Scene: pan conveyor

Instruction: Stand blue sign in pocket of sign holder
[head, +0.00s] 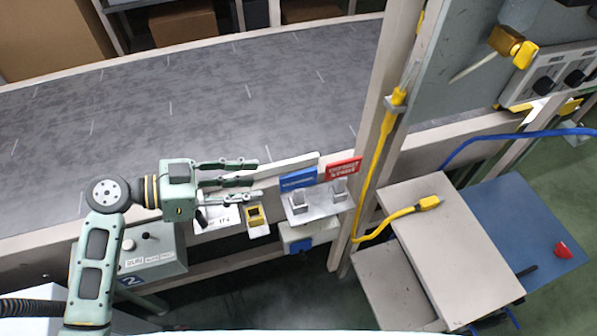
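The blue sign (298,179) stands upright, slightly tilted in the picture, at the left grey clip-like pocket of the white sign holder (321,210). Its lower edge meets the top of that pocket; I cannot tell how deep it sits. A red sign (343,168) with white lettering stands likewise at the right pocket. My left gripper (259,179) points right, with its fingers apart and nothing seen between them. Its fingertips are a little left of the blue sign, apart from it in the picture. My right gripper is not in view.
A grey conveyor belt (250,95) runs behind the holder. A small yellow-rimmed block (255,214) and a white label card (217,220) lie left of the holder. A beige post (375,150) with a yellow cable rises on the right. A control box (150,250) stands below my arm.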

